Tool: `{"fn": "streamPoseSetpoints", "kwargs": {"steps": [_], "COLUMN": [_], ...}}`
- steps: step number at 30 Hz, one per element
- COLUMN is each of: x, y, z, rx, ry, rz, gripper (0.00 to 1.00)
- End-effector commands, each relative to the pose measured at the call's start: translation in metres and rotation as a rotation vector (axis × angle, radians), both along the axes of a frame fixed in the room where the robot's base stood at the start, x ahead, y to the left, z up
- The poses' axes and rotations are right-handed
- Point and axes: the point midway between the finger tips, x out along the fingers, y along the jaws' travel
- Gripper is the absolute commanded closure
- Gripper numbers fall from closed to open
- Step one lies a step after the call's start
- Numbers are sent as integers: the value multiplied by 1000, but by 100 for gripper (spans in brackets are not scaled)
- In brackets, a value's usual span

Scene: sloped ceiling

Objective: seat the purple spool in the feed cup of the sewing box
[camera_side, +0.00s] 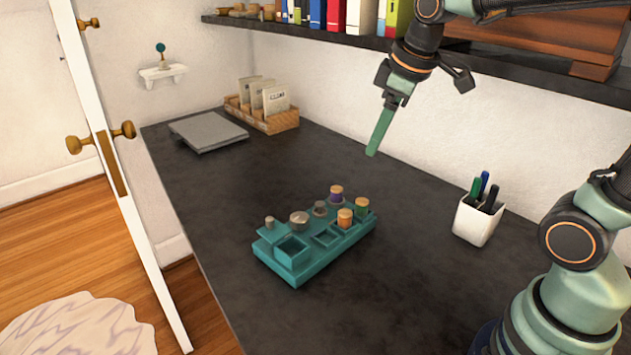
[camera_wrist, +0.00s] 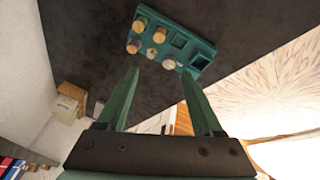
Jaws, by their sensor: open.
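The purple spool (camera_side: 336,195), with a tan top, stands upright at the far right end of the teal sewing box (camera_side: 300,272). It also shows in the wrist view (camera_wrist: 133,46), mostly as its top. The box has a large square opening (camera_side: 291,249) and a smaller one (camera_side: 326,237); both look empty. I cannot tell which part is the feed cup. My gripper (camera_side: 373,150) is up in the air behind and right of the box, clear of every spool. In the wrist view its fingers (camera_wrist: 159,74) are spread apart with nothing between them.
An orange spool (camera_side: 345,218) and a green spool (camera_side: 361,207) stand close to the purple one. A grey part (camera_side: 319,208) and a silver dome (camera_side: 299,219) are beside it. A pen cup (camera_side: 477,221) stands right. The shelf (camera_side: 330,37) overhangs the back.

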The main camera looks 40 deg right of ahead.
Motion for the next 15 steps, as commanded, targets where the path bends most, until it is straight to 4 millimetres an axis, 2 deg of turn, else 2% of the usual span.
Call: {"fn": "streamPoseSetpoints", "kwargs": {"steps": [1, 6, 10, 15], "x": [-14, -48, -62, -69], "y": [3, 11, 14, 16], "z": [0, -12, -21, -26], "rx": [25, 118, 170, 196], "ry": [-31, -102, -133, -147], "rz": [-61, -259, -356, -404], "gripper": [32, 32, 32, 32]}}
